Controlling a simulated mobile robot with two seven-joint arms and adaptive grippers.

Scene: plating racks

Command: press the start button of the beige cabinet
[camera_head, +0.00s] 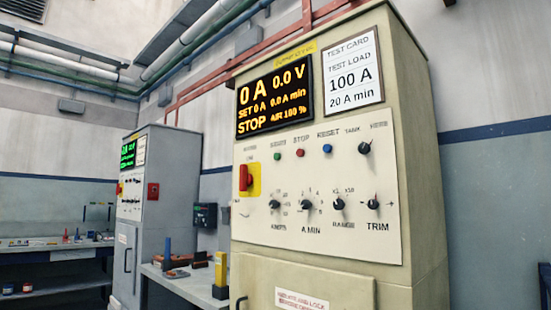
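The beige cabinet (420,180) stands large at the right of the head view. Its white panel (255,230) carries a green button (277,156) under a label that seems to read START or RESET, too blurred to be sure. A red button (300,153) sits under STOP and a blue button (327,149) under RESET. The display (275,95) shows 0 A, 0.0 V, SET 0 A and STOP. A red switch handle (245,177) on a yellow plate is at the panel's left. Neither of my grippers is in view.
Several black knobs (338,203) stick out along the lower panel. A test card (352,71) reads 100 A, 20 A min. A grey cabinet (170,215) and a bench (190,287) with a yellow block (221,269) stand to the left. A dark object (545,285) shows at the right edge.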

